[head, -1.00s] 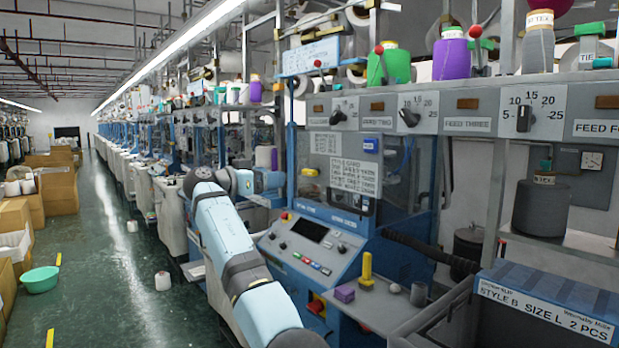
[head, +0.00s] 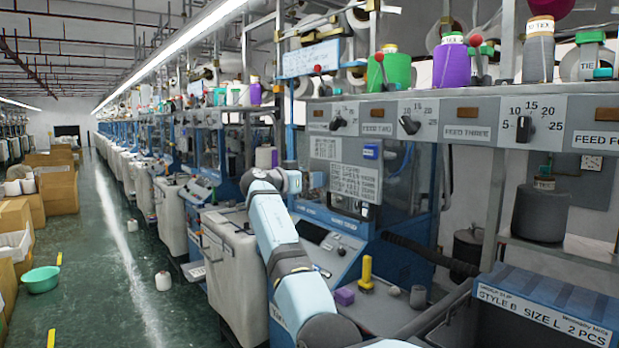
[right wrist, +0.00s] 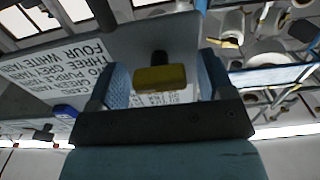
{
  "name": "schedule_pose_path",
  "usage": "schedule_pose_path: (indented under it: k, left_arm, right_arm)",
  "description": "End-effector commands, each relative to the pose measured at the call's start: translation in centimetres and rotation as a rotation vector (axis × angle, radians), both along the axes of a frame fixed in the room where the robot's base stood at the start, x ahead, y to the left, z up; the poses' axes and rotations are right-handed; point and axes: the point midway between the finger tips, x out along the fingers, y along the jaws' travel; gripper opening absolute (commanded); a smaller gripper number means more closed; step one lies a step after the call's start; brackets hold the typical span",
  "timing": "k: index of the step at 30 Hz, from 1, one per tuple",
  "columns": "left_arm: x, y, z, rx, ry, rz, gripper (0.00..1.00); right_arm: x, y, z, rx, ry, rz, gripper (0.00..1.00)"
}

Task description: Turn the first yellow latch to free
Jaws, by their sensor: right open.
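The yellow latch (right wrist: 160,78) is a small block on a dark stem on the machine's door panel, seen upside down in the right wrist view. My right gripper (right wrist: 161,72) is open, with one blue ribbed finger on each side of the latch and a gap visible on both sides. My left gripper is not in view.
A white placard (head: 355,180) with printed text is right of the gripper, and a blue block (head: 371,151) sits above it. Below are the control panel (head: 330,245), a yellow upright handle (head: 366,272) and a purple block (head: 345,296). The aisle (head: 120,270) at left is open.

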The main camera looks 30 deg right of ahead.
Motion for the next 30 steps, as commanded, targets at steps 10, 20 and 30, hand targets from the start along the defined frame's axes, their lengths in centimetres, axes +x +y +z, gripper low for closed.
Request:
schedule_pose_path:
  k: [10, 20, 30]
  left_arm:
    - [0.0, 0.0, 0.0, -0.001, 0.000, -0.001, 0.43]
    - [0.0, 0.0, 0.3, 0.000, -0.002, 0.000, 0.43]
    - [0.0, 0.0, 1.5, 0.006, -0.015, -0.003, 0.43]
  right_arm:
    - [0.0, 0.0, 0.0, 0.000, 0.000, 0.000, 0.25]
    - [0.0, 0.0, 0.1, -0.004, 0.039, -0.001, 0.25]
    - [0.0, 0.0, 0.3, -0.023, 0.261, -0.001, 0.25]
